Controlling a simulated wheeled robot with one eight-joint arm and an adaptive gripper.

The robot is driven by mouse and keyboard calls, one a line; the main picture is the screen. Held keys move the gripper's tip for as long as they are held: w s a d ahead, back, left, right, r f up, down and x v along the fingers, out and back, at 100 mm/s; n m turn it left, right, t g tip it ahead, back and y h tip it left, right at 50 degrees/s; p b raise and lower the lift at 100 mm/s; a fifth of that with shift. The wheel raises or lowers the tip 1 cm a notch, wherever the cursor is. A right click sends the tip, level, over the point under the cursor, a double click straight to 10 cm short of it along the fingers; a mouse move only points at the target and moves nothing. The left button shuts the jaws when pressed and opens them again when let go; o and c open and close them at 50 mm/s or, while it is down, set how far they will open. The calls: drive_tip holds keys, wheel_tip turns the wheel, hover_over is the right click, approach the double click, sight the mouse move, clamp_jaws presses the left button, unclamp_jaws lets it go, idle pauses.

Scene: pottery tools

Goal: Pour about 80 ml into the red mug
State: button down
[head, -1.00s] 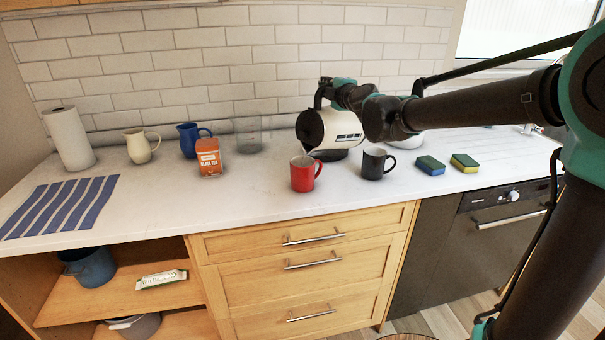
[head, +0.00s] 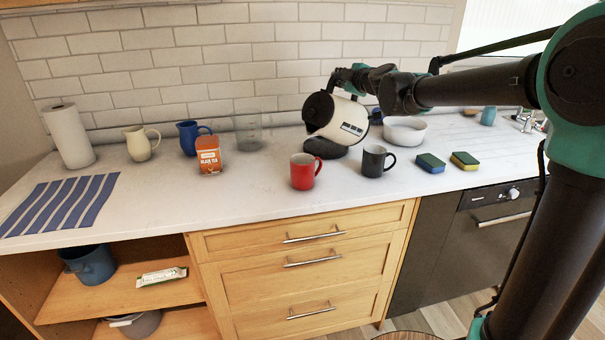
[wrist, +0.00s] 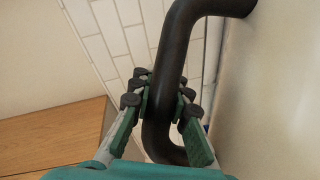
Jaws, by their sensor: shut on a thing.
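The white kettle (head: 338,120) with a black lid is in the air in the head view, tipped with its lid end to the left. Its spout end is above and behind the red mug (head: 304,174) in the picture. No stream of liquid shows, and the mug's contents cannot be made out. My gripper (head: 347,78) is shut on the kettle's black handle (wrist: 172,60), which runs between the fingers in the wrist view. The black kettle base (head: 326,149) is on the counter behind the red mug.
A black mug (head: 374,164) stands right of the red one. An orange tea box (head: 208,156), blue jug (head: 189,140), clear beaker (head: 248,132) and cream jug (head: 138,146) are at left. Two sponges (head: 430,163) and a white bowl (head: 404,131) are at right.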

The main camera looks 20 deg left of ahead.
drive_tip(key=shift+w+d, duration=0.15)
drive_tip(key=shift+w, duration=0.2)
drive_tip(key=shift+m, duration=0.3)
idle(1.4)
drive_tip(key=shift+w+d+m+g+b, duration=0.2)
drive_tip(key=shift+w+d+m+g, duration=0.1)
drive_tip(key=shift+w, duration=0.1)
drive_tip(key=shift+w+d+m+g+b, duration=0.2)
drive_tip(key=shift+w+m, duration=0.1)
drive_tip(key=shift+w, duration=0.1)
drive_tip(key=w+m, duration=0.1)
drive_tip(key=w+d+m+g, duration=0.1)
drive_tip(key=w+d+f+m+g+b, duration=0.1)
drive_tip(key=w, duration=0.1)
drive_tip(key=shift+w+f, duration=0.1)
drive_tip(key=w+d+f+m+g+b, duration=0.2)
drive_tip(key=w+f+m+g+b, duration=0.1)
drive_tip(key=f, duration=0.4)
drive_tip(key=shift+w+d+m+y, duration=0.15)
drive_tip(key=shift+d+m+y, duration=0.2)
drive_tip(key=shift+m, duration=0.55)
drive_tip(key=shift+a, duration=0.15)
